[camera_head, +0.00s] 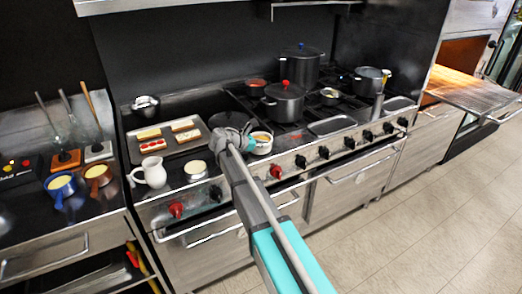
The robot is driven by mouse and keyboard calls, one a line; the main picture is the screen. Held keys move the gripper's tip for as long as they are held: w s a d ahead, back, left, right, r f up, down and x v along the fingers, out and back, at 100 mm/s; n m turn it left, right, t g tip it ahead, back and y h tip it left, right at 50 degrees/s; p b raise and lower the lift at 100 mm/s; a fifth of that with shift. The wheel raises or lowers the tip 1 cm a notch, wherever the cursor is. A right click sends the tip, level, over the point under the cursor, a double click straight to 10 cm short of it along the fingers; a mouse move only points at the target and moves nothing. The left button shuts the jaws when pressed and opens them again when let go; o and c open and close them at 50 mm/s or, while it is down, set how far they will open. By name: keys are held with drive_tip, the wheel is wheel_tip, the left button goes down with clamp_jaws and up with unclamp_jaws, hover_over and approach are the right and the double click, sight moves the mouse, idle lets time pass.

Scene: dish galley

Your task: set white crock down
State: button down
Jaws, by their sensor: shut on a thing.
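The white crock (262,148) is a small round vessel with a pale filling and an orange-brown edge at its top. It is at the front of the cooking range, just to the right of my gripper (248,137). My gripper is shut on the crock's left side, and the crock looks upright. The fingertips are small and partly hidden by the wrist. I cannot tell whether the crock's base touches the surface beneath it.
A white pitcher (151,172) and another small white pot (195,168) stand to the left, before a tray (190,147) of food. Dark pots (284,103) crowd the burners behind. Red and black knobs line the range front. An empty shallow pan (332,126) lies right.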

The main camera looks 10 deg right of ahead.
drive_tip(key=shift+f, duration=0.25)
drive_tip(key=c, duration=0.8)
unclamp_jaws()
drive_tip(key=shift+o, duration=0.2)
drive_tip(key=shift+s+a+r, duration=0.1)
drive_tip(key=p+v, duration=0.4)
drive_tip(key=v, duration=0.7)
drive_tip(key=shift+a+r, duration=0.2)
drive_tip(key=shift+a, duration=0.15)
drive_tip(key=shift+s, duration=0.15)
